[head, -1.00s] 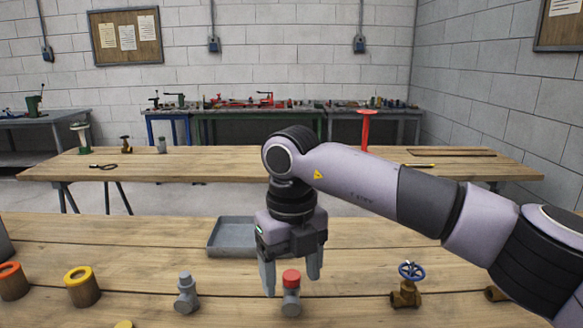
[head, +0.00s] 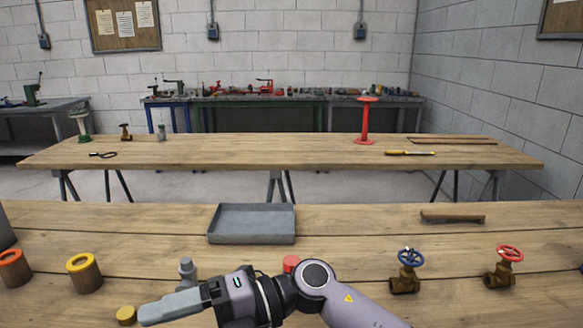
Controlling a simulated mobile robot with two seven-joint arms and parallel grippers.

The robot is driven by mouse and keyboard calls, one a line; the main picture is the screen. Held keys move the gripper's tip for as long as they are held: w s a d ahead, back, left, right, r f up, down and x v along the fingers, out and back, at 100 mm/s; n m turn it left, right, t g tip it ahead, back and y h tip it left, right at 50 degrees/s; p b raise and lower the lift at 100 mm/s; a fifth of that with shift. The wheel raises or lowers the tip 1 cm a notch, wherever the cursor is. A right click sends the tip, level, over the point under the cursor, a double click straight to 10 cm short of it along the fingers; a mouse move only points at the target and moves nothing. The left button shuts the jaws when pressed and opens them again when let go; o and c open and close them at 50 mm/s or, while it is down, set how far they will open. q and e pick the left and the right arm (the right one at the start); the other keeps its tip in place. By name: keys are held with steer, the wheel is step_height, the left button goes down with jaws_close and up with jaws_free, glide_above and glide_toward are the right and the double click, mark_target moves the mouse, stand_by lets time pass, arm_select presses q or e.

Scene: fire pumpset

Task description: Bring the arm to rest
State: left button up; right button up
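My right arm comes in from the lower right and lies low across the near edge of the front table. Its gripper (head: 150,310) points left, close to a small yellow round piece (head: 126,316). The fingers overlap from this side, so their gap cannot be judged, and nothing is visibly held. The wrist partly hides a grey fitting (head: 187,268) and a red-capped fitting (head: 291,263), of which mainly the cap shows. My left gripper is out of view.
The front table (head: 350,235) holds a grey tray (head: 252,238), a blue-wheel valve (head: 406,275), a red-wheel valve (head: 502,270), a brown bar (head: 452,216), a yellow-topped cylinder (head: 84,274) and an orange-topped one (head: 13,268). The tabletop between tray and bar is clear.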

steer(key=w+d+f+m+t+h, duration=0.2)
steer(key=w+d+f+m+t, duration=0.25)
steer(key=d+m+t, duration=0.6)
steer(key=w+d+f+m+t+h, duration=0.1)
steer(key=w+d+f+m+t, duration=0.4)
steer(key=m+t, duration=1)
steer(key=s+d+f+m+g+h+p, duration=0.1)
steer(key=s+d+f+m+g+h, duration=0.7)
steer(key=s+d+f, duration=0.9)
steer(key=shift+d+f+m+h+p, duration=0.35)
steer(key=shift+d+f+m+h, duration=1)
steer(key=shift+f+m, duration=0.75)
